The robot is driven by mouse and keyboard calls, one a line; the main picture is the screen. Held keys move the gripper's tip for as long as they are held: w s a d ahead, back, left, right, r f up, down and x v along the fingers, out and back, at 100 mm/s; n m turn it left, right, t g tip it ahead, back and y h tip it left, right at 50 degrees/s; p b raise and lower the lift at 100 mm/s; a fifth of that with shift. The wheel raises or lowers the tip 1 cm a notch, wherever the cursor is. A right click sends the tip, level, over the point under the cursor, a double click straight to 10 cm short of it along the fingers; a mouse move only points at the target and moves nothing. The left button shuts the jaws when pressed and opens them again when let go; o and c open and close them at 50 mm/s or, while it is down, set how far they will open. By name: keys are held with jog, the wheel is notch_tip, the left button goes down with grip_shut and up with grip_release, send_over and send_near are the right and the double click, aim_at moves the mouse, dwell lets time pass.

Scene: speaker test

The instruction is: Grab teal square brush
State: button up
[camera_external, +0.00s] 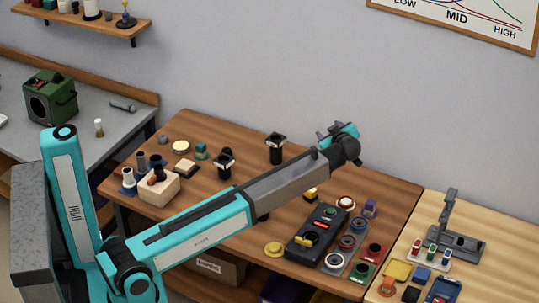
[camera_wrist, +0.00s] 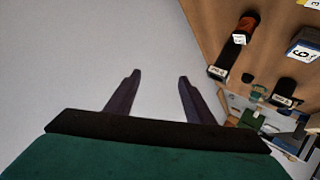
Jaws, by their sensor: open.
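A small teal block-like thing (camera_external: 201,152), which looks like the teal square brush, sits on the left part of the brown table, but it is too small to make out bristles. In the wrist view a small teal thing (camera_wrist: 257,91) at the right may be the same one. My gripper (camera_external: 335,132) is raised above the back of the table near the wall, well to the right of the teal thing. In the wrist view my gripper (camera_wrist: 160,78) is open, with two dark fingers apart and only wall between them.
Black labelled holders (camera_external: 275,149) and (camera_external: 225,164) stand between my gripper and the teal thing. A wooden block with tools (camera_external: 158,190) stands at the left. A black button box (camera_external: 318,233) lies at the right front. A green machine (camera_external: 50,97) stands on the grey bench.

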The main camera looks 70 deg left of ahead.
jog(key=s+a+f+n+g+h, duration=0.1)
jog(key=s+a+f+g, duration=0.2)
jog(key=s, duration=0.6)
jog(key=s+a+f+n+g+h, duration=0.2)
jog(key=s+a+f+g, duration=0.1)
jog(key=s+a, duration=0.4)
jog(key=s+a+f+n+g+h, duration=0.1)
jog(key=s+a+f+n+g, duration=0.1)
jog(key=s, duration=1.1)
jog(key=a+f+g, duration=0.1)
jog(key=a+g, duration=0.1)
jog(key=a, duration=0.1)
jog(key=shift+f, duration=0.2)
jog(key=shift+s, duration=0.15)
jog(key=p, duration=0.1)
send_near(201, 145)
jog(key=shift+s+a+f, duration=0.2)
jog(key=shift+a+f, duration=0.15)
jog(key=shift+a, duration=0.15)
jog(key=shift+s+a+f, duration=0.25)
jog(key=shift+a+f, duration=0.1)
jog(key=shift+a, duration=0.1)
jog(key=shift+p+x, duration=1.05)
jog(key=shift+x, duration=0.9)
jog(key=shift+s+a+f, duration=0.15)
jog(key=shift+s+a, duration=0.25)
jog(key=shift+s, duration=0.15)
